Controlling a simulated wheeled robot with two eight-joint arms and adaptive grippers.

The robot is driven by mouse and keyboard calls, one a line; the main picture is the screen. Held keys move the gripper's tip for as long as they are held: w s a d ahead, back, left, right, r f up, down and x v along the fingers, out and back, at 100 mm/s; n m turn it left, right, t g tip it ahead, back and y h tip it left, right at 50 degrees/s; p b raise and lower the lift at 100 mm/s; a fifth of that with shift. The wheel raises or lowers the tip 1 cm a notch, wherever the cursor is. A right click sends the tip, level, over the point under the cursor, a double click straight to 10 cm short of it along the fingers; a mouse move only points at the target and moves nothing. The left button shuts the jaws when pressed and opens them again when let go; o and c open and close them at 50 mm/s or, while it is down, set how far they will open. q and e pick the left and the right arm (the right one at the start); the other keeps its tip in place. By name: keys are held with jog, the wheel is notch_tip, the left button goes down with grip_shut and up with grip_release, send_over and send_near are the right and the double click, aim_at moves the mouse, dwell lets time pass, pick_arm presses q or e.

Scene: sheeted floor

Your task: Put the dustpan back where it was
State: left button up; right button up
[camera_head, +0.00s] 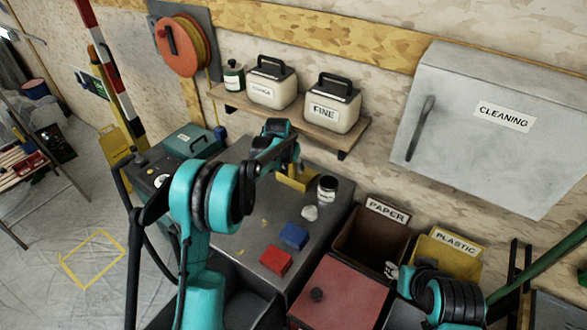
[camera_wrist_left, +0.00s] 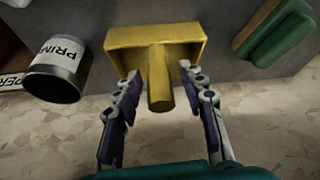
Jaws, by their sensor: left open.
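The yellow dustpan (camera_head: 297,181) lies on the grey workbench top near its wall side, partly hidden by my left arm. In the left wrist view the dustpan (camera_wrist_left: 152,42) shows its wide pan, with its short round handle pointing toward my wrist. My left gripper (camera_wrist_left: 158,74) is open, with one finger on each side of the handle. Gaps show between the fingers and the handle. In the head view the left gripper (camera_head: 287,158) is over the dustpan. My right arm shows at the bottom right, but its gripper cannot be made out.
A dark-lidded jar (camera_head: 327,189), a blue block (camera_head: 294,236) and a red block (camera_head: 276,262) stand on the bench. A shelf (camera_head: 318,124) with containers hangs above. Paper (camera_head: 347,240) and plastic (camera_head: 464,262) bins stand right. A yellow outlined square (camera_head: 66,262) marks clear floor left.

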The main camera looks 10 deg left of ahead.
pick_arm(q)
jog(key=s+a+r+p, duration=0.1)
jog(key=s+a+r, duration=0.15)
jog(key=s, duration=0.95)
jog(key=s+r+n+t, duration=0.1)
jog(key=s+r+t, duration=0.1)
jog(key=s+r, duration=1.05)
jog(key=s+f+n+t+y, duration=0.1)
jog(key=s, duration=1.4)
jog(key=shift+f+n, duration=0.3)
